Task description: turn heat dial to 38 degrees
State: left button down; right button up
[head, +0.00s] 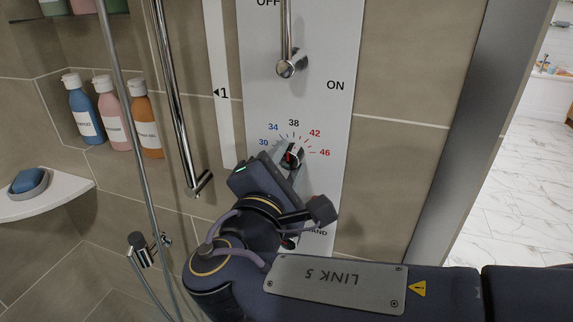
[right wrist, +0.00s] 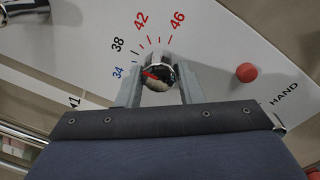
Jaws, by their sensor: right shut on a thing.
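The heat dial (head: 293,156) is a small shiny metal knob on the white shower panel (head: 345,60), below its printed scale. The scale runs from blue 30 and 34 through black 38 to red 42 and 46. My right gripper (head: 291,163) is shut on the dial, one finger on each side. In the right wrist view the dial (right wrist: 158,78) sits between the two grey fingers and shows a red mark on its left part. I cannot tell exactly which number the mark points to. My left gripper is not in view.
A metal lever (head: 288,66) is above the dial, between OFF and ON. A red button (right wrist: 246,72) is near the HAND label. A vertical rail (head: 176,100) and a hose are left of the panel. Bottles (head: 112,115) and a soap dish (head: 28,184) are farther left.

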jog(key=o, duration=1)
jog(key=shift+c, duration=0.2)
jog(key=shift+s, duration=0.15)
jog(key=v, duration=0.7)
jog(key=shift+s, duration=0.3)
jog(key=shift+a, duration=0.2)
